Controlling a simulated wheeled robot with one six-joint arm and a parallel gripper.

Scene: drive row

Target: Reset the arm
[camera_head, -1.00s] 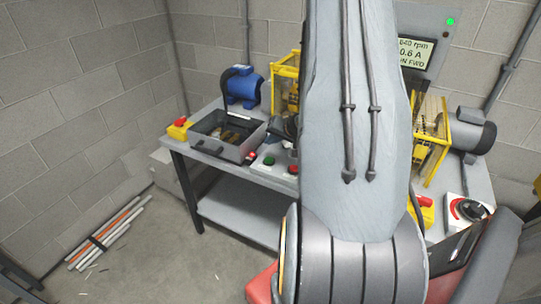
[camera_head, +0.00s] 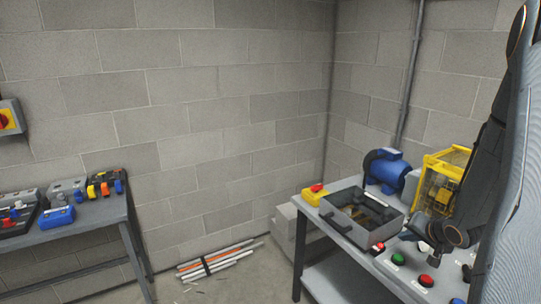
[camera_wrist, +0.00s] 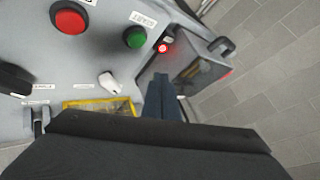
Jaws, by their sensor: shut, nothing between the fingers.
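My arm (camera_head: 505,190) runs down the right edge of the head view. Its dark wrist end hangs over the bench (camera_head: 345,251), close to the open grey box (camera_head: 357,231) and the push buttons. In the wrist view my gripper (camera_wrist: 160,82) is shut and empty. Its dark fingers point past the near side of a grey box (camera_wrist: 190,70) with a lit red lamp (camera_wrist: 162,48). A green button (camera_wrist: 135,37), a red button (camera_wrist: 70,17) and a white switch knob (camera_wrist: 109,83) lie on the panel beside them.
A blue motor (camera_head: 385,170) and a yellow guard frame (camera_head: 437,185) stand on the bench behind the box. A yellow-and-red stop button (camera_head: 316,191) sits at its left end. Another bench (camera_head: 75,233) with tools is at left. Rods (camera_head: 215,260) lie on the floor.

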